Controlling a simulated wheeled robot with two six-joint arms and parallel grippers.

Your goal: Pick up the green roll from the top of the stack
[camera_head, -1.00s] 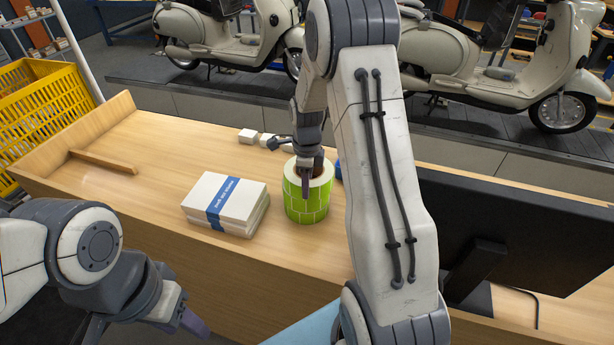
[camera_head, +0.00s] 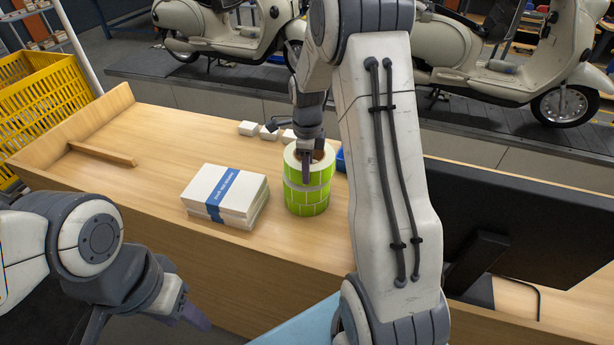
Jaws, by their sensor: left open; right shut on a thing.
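A green roll (camera_head: 293,172) with a pale top rim and a brown core sits at the top of the stack in the head view. Another green roll (camera_head: 308,204) is directly below it, with a pale band showing between them. My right gripper (camera_head: 306,165) points down and is shut on the top roll; one dark finger lies against its front side. The other finger is mostly hidden. The top roll appears slightly raised above the lower one. My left gripper (camera_head: 150,322) is open and empty at the lower left, in front of the counter, partly cut off by the frame.
A stack of white paper with a blue band (camera_head: 226,197) lies just left of the rolls. Small white blocks (camera_head: 247,128) and a partly hidden blue object (camera_head: 340,160) are behind. A dark monitor (camera_head: 530,220) stands right.

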